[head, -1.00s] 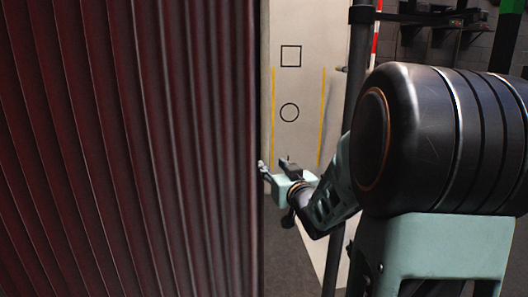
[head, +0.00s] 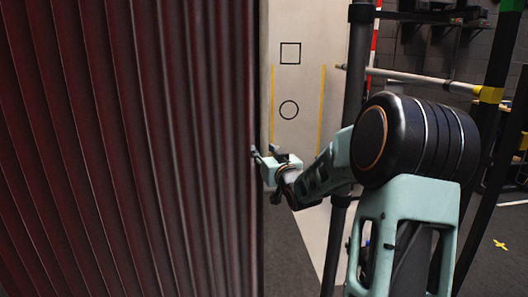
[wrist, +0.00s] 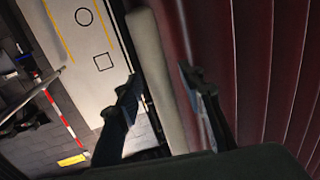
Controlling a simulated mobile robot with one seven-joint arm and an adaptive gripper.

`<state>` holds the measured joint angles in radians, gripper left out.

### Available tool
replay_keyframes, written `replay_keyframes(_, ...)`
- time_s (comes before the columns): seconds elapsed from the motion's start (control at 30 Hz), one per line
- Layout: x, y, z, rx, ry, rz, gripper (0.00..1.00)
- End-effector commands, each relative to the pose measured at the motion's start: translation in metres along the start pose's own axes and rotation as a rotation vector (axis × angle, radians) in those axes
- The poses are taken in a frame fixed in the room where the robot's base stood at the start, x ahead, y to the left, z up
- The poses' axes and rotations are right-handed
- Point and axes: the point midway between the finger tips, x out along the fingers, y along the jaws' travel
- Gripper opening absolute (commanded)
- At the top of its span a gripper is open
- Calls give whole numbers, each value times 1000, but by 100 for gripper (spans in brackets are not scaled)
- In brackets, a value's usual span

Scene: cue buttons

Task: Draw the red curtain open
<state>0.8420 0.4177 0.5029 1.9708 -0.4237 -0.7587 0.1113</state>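The red curtain (head: 125,150) hangs in vertical pleats and fills the left half of the head view. It also fills the right side of the wrist view (wrist: 270,70). My gripper (head: 266,152) is at the curtain's right edge in the head view, one finger overlapping that edge. In the wrist view my gripper (wrist: 162,92) has its fingers wide apart, with a pale upright bar (wrist: 158,75) along the curtain's edge between them. A gap shows beside the bar on the left; I cannot tell whether the right finger touches the curtain.
Right of the curtain stands a pale panel (head: 308,90) with a drawn square, a circle and yellow lines. A dark post (head: 352,110) stands close by my arm, and a light horizontal rail (head: 425,78) runs behind it.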

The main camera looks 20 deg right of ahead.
Motion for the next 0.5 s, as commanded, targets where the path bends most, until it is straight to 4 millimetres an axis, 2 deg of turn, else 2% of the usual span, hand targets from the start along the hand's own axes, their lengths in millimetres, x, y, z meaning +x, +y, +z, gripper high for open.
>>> replay_keyframes(0.3, 3, 0, 0, 0, 0, 0, 36)
replay_keyframes(0.5, 3, 0, 0, 0, -1, 0, 14)
